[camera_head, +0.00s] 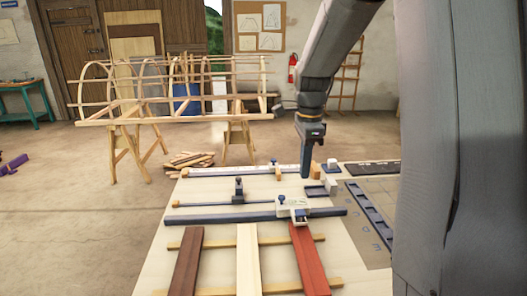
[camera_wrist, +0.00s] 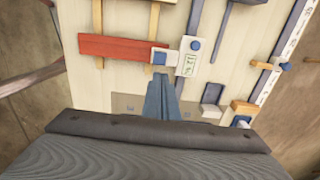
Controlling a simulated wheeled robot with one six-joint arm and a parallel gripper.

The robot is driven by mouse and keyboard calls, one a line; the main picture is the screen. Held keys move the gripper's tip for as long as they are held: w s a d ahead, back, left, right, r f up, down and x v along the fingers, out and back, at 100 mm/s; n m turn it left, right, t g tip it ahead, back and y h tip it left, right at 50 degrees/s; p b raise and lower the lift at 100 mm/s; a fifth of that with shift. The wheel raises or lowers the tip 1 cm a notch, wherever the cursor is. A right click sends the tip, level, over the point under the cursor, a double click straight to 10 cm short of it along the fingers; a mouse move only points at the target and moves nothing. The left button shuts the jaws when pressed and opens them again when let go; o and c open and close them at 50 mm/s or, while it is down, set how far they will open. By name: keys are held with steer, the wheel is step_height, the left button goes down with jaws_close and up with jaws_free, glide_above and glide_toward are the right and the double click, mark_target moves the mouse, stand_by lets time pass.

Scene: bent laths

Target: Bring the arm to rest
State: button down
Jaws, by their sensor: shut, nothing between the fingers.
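My gripper (camera_head: 305,172) hangs fingers-down above the workbench (camera_head: 155,270), near the bench's back right part. Its blue fingers are together with nothing between them. In the wrist view the shut fingers (camera_wrist: 160,90) show over the bench top. A red lath (camera_head: 308,262), a pale lath (camera_head: 248,262) and a dark brown lath (camera_head: 186,262) lie side by side across two wooden strips at the bench's front. The red lath also shows in the wrist view (camera_wrist: 115,48), left of the fingers. Whether the fingertips touch anything is hard to tell, but they appear clear.
A white sliding block with a blue knob (camera_head: 292,209) sits on a dark blue bar (camera_head: 225,216). Behind it are a thin rod with a clamp (camera_head: 239,188) and a white scale (camera_head: 235,171). A slotted blue rack (camera_head: 370,207) lies right. A wooden frame on trestles (camera_head: 126,150) stands behind.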

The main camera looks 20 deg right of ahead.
steer(key=shift+f, duration=0.1)
steer(key=s+a+f+n+b, duration=0.1)
steer(key=s+a+f+n, duration=0.4)
steer(key=s+n, duration=0.3)
steer(key=s+a+f+n+t, duration=0.1)
steer(key=s+a+f+n, duration=0.4)
steer(key=s+n, duration=0.4)
steer(key=a+n, duration=0.1)
steer(key=n, duration=0.2)
steer(key=shift+f+b, duration=0.2)
steer(key=shift+b, duration=0.2)
steer(key=shift+w, duration=0.1)
